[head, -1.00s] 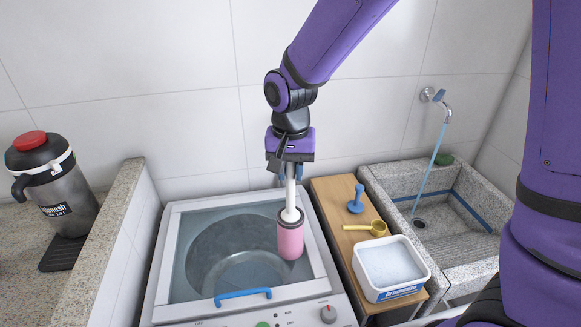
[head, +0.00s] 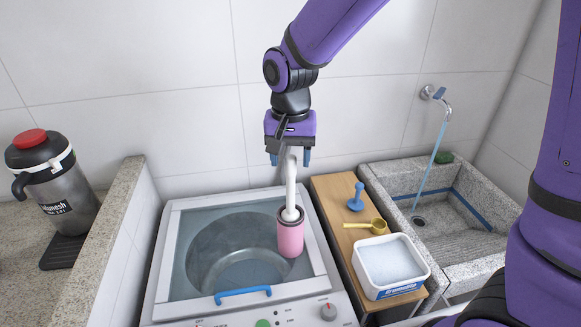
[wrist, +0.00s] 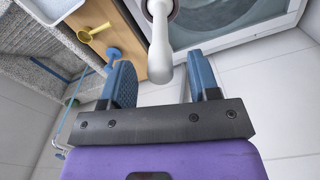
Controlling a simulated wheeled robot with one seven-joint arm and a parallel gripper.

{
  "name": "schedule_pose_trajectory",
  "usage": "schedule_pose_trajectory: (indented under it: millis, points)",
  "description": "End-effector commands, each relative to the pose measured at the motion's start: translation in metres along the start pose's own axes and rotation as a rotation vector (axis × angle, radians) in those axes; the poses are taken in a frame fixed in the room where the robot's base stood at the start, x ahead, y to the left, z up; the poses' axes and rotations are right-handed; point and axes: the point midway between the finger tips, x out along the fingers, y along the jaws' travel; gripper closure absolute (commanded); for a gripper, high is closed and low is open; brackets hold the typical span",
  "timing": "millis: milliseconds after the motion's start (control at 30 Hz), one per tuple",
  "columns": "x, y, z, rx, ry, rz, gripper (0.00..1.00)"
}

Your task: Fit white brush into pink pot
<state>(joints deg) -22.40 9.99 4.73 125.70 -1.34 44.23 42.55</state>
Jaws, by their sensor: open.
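The pink pot (head: 290,240) stands upright on the right part of the washing machine's glass lid. The white brush (head: 291,185) stands in the pot, its head at the pot's mouth and its handle pointing up. How deep the head sits is hidden by the rim. My gripper (head: 289,160) is open above the pot, with its blue fingers apart at the top of the handle. In the wrist view the white brush (wrist: 160,50) reaches toward the gap between the fingers of my gripper (wrist: 163,80), and neither finger touches it.
The washing machine (head: 175,255) has a blue handle (head: 243,296) at the lid's front. To its right, a wooden shelf (head: 335,197) holds a blue plunger-like item (head: 356,198), a yellow scoop (head: 367,226) and a white tub (head: 390,264). A stone sink (head: 470,255) lies beyond; a jug (head: 55,185) stands left.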

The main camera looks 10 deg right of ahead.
Motion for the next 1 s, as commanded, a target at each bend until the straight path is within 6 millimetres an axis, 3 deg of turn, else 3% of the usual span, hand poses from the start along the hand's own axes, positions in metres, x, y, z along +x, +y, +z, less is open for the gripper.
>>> schedule_pose_trajectory:
  millis: [200,400,867,1000]
  points:
    - [-0.042,0.000,0.000,0.001,0.003,-0.003,0.44]
    - [-0.065,0.000,0.000,0.001,0.001,-0.001,0.44]
    - [-0.071,0.001,0.000,0.000,0.001,0.000,0.44]
    - [-0.078,0.010,0.001,-0.005,0.013,-0.008,0.44]
